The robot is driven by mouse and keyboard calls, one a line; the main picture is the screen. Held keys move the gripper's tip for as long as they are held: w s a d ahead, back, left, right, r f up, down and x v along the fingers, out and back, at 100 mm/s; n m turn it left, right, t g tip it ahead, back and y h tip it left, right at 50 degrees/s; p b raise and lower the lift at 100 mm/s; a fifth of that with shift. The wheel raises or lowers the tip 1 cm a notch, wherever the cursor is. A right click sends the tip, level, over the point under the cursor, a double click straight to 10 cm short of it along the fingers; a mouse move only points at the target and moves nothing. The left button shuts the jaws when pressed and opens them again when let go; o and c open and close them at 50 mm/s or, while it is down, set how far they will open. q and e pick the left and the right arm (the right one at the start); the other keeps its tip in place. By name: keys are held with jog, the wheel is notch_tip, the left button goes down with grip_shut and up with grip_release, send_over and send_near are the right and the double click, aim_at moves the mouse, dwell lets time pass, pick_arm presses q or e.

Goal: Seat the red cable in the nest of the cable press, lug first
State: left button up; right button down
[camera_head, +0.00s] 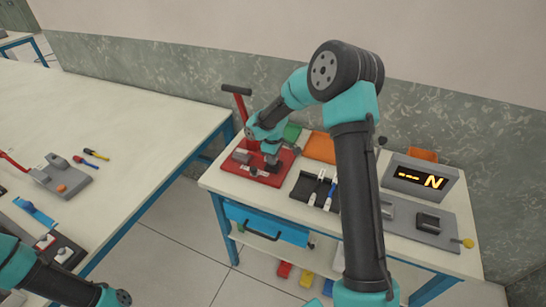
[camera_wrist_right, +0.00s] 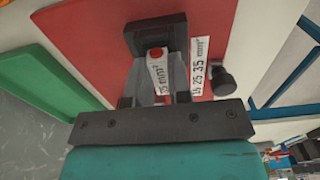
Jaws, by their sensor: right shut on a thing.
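The cable press has a red base (camera_head: 272,177) with a red lever and black handle, on the right-hand bench. My right gripper (camera_head: 268,152) is over the base. In the right wrist view it (camera_wrist_right: 160,92) is shut on a narrow white piece marked mm² with a red end (camera_wrist_right: 157,54); this looks like the red cable. The red end points to a dark block (camera_wrist_right: 155,36) on the press. I cannot tell if it touches the nest; the lug is hidden. My left gripper is out of view; only part of that arm shows at lower left.
A black tray (camera_head: 300,187) with white and blue pieces lies right of the press. A display (camera_head: 420,179) and grey fixture (camera_head: 430,222) stand farther right. Green and orange pieces (camera_head: 320,147) lie behind. A left bench (camera_head: 120,95) has free room.

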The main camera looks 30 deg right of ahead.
jog(key=shift+s+f, duration=0.1)
jog(key=shift+f, duration=0.4)
jog(key=c, duration=1)
grip_release()
jog(key=shift+s+f, duration=0.1)
jog(key=shift+a, duration=0.1)
jog(key=r, duration=1.8)
jog(key=shift+w+d+r, duration=0.2)
jog(key=shift+d+r, duration=0.1)
jog(key=shift+r, duration=0.05)
jog(key=shift+f, duration=0.1)
